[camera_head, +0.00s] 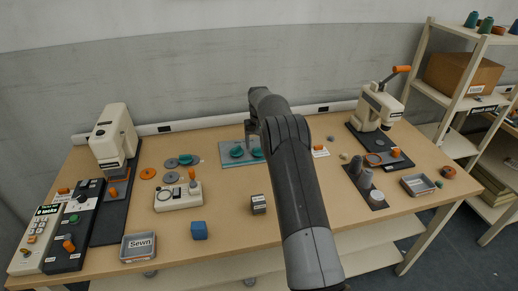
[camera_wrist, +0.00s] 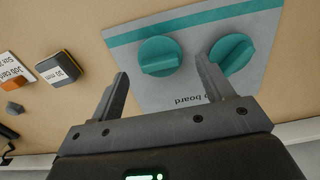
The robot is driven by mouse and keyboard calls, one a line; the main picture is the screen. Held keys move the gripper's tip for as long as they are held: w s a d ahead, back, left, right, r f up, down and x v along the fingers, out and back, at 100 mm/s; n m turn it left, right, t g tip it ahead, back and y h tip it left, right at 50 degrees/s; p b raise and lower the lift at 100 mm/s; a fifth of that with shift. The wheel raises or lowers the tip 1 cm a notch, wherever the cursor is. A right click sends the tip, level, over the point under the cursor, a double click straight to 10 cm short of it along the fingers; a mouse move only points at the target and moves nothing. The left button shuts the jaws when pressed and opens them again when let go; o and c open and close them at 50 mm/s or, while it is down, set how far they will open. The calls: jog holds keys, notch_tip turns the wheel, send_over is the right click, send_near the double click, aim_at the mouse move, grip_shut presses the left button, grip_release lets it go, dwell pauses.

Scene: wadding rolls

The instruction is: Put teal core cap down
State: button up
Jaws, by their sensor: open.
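Two teal core caps sit apart, side by side, on a grey board (camera_wrist: 175,95) with a teal stripe. In the wrist view one teal cap (camera_wrist: 158,57) lies just ahead of and between my fingers; the other teal cap (camera_wrist: 232,54) lies to the right, partly covered by my right finger. My gripper (camera_wrist: 162,66) is open, with nothing held between its fingers. In the head view the left cap (camera_head: 237,152) and right cap (camera_head: 257,152) show on the board (camera_head: 229,160), beside my gripper, which my arm partly hides.
Grey and orange discs (camera_head: 171,163) lie left of the board. A press (camera_head: 376,108) stands at the right. Bare tabletop lies in front of the board.

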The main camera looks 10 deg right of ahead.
aim_at(259, 148)
jog(key=s+a+r+t, duration=0.1)
jog(key=s+r, duration=0.3)
jog(key=r, duration=0.7)
jog(key=s+a+r, duration=0.1)
jog(key=s+r, duration=0.3)
jog(key=r, duration=0.7)
jog(key=s+a+r+t, duration=0.1)
jog(key=s+r, duration=0.3)
jog(key=s, duration=0.3)
jog(key=s+r+t, duration=0.1)
jog(key=s+r, duration=0.3)
jog(key=s, duration=0.3)
jog(key=s+a+r+t, duration=0.1)
jog(key=s+a+r, duration=0.1)
jog(key=s, duration=1.3)
jog(key=s+f, duration=0.3)
jog(key=s, duration=0.5)
jog(key=s+f+t, duration=0.1)
jog(key=s+f, duration=0.3)
jog(key=s, duration=0.4)
jog(key=shift+a+f+t, duration=0.3)
